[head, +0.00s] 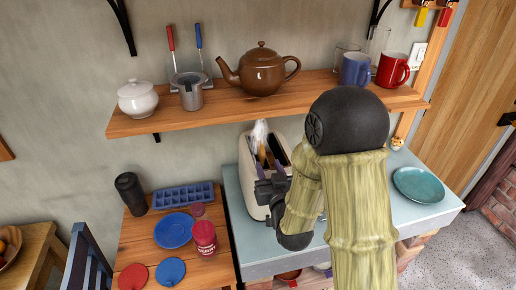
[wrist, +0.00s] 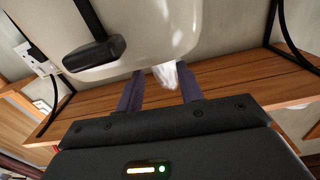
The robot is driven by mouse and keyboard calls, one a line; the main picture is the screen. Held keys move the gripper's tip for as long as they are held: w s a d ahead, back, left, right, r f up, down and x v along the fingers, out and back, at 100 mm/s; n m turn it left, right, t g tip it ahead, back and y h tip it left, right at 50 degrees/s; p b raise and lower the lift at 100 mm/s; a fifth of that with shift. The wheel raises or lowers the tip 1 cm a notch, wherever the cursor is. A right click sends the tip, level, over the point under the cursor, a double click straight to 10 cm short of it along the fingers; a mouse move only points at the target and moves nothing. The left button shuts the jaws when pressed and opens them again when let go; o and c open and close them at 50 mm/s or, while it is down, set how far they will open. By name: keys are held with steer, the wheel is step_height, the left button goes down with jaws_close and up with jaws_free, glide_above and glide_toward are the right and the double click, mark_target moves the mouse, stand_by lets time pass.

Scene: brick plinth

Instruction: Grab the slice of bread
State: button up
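A cream toaster (head: 248,180) stands on the pale counter, partly hidden by my arm. A narrow tan edge, which looks like the slice of bread (head: 262,153), shows at its top slots, with a white wisp rising there. My gripper (head: 268,170) is at the toaster's top, close to that edge. In the wrist view the toaster (wrist: 150,40) fills the top with its black lever. The two fingers of my gripper (wrist: 160,92) stand apart, with the white wisp between them. No bread is clearly visible between the fingers, and I cannot tell whether they touch it.
A wooden shelf (head: 225,106) runs above the counter, holding a brown teapot (head: 262,72), a white pot (head: 138,98) and mugs. A teal plate (head: 418,185) lies on the counter's right. A side table at left holds a blue plate (head: 174,230) and a red cup (head: 204,238).

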mark_target(263, 152)
steer(key=shift+x, duration=1.3)
steer(key=shift+w+a+r+p, duration=0.15)
steer(key=shift+w+r+p, duration=0.1)
steer(key=shift+w+p, duration=0.25)
steer(key=p+x, duration=0.2)
steer(key=x, duration=0.1)
steer(key=shift+w+r, duration=0.1)
steer(key=shift+w+a, duration=0.2)
steer(key=shift+w, duration=0.25)
steer(key=shift+c, duration=0.3)
jaws_close()
